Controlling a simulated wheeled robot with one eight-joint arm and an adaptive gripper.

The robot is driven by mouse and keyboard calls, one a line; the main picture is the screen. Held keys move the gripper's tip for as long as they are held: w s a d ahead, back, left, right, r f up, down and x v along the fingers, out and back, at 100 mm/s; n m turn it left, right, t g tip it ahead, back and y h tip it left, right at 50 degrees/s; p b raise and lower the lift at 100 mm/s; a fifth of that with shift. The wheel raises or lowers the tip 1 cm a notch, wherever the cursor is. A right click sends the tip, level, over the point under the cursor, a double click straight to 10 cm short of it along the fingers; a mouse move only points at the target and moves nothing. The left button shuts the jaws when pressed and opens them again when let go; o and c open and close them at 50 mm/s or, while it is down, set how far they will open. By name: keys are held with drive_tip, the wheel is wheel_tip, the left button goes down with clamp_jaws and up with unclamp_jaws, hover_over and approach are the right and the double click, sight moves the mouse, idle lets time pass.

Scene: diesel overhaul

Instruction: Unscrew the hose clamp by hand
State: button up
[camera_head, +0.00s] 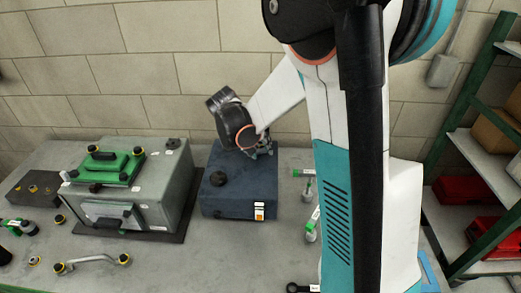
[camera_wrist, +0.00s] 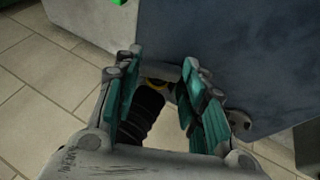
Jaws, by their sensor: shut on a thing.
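My gripper (camera_wrist: 163,62) has its teal-padded fingers on either side of a small grey and yellow ringed piece (camera_wrist: 156,84), which I take for the hose clamp. It sits at the end of a black ribbed hose (camera_wrist: 142,115), against the side of the dark blue box (camera_wrist: 225,40). The fingers partly hide the clamp, so its screw cannot be made out. In the head view, my gripper (camera_head: 256,151) is low at the far edge of the dark blue box (camera_head: 235,190), and the clamp and hose are hidden there.
A grey metal case (camera_head: 160,190) with a green lid part (camera_head: 108,168) stands left of the box. A metal pipe with yellow-ringed ends (camera_head: 92,262) lies in front. Small bottles (camera_head: 312,225) stand to the right. A green-framed shelf (camera_head: 470,160) is at the far right.

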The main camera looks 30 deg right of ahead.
idle(0.3)
drive_tip(key=o, duration=1.1)
drive_tip(key=shift+w, duration=0.1)
drive_tip(key=shift+c, duration=0.2)
drive_tip(key=v, duration=1.2)
drive_tip(key=shift+a, duration=0.2)
drive_tip(key=shift+f, duration=0.1)
